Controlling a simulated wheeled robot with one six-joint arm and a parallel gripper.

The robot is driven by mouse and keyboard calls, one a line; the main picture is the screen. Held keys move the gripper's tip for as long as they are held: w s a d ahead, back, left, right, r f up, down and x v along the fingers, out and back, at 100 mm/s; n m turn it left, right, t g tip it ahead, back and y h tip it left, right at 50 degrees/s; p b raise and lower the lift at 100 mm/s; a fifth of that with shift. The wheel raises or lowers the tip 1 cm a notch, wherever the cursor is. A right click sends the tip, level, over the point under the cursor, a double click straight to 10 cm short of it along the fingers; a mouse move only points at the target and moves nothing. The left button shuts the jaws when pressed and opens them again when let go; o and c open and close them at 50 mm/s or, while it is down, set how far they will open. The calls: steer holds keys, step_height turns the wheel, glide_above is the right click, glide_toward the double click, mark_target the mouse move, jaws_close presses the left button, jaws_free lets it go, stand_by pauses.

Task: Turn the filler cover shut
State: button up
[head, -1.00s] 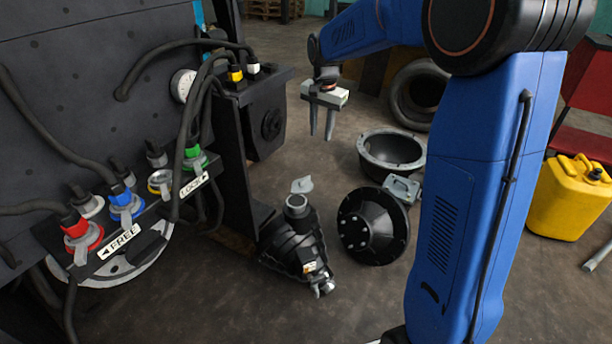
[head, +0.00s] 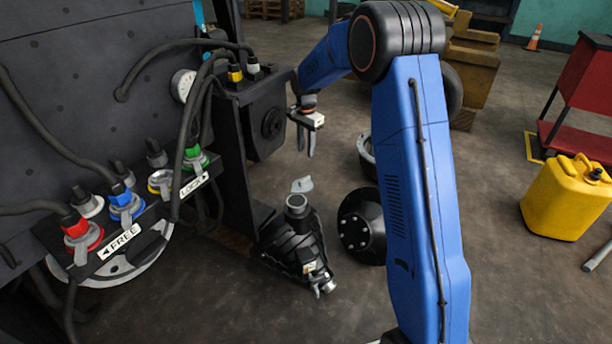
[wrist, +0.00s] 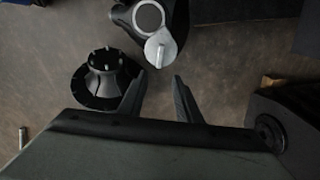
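The filler cover (head: 302,185) is a small pale grey flap with a raised rib. It is swung to the side of the round filler neck (head: 297,202), whose dark top shows uncovered. The neck stands on a dark housing (head: 290,238) on the floor. In the wrist view the cover (wrist: 161,50) lies just beyond my fingertips, with the neck (wrist: 148,17) behind it. My gripper (head: 306,152) hangs above the cover, pointing down. Its fingers are apart with nothing between them, as the wrist view (wrist: 159,76) also shows.
A black flanged hub (head: 360,230) lies to the right of the housing, partly behind my arm. The forklift's dark upright (head: 235,150) and connector panel (head: 150,215) stand to the left. A yellow can (head: 565,200) stands far right. The floor in front is clear.

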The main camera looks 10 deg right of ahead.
mark_target(306, 178)
step_height(306, 178, down, 13)
steer(key=shift+f, duration=0.2)
stand_by(0.3)
jaws_close()
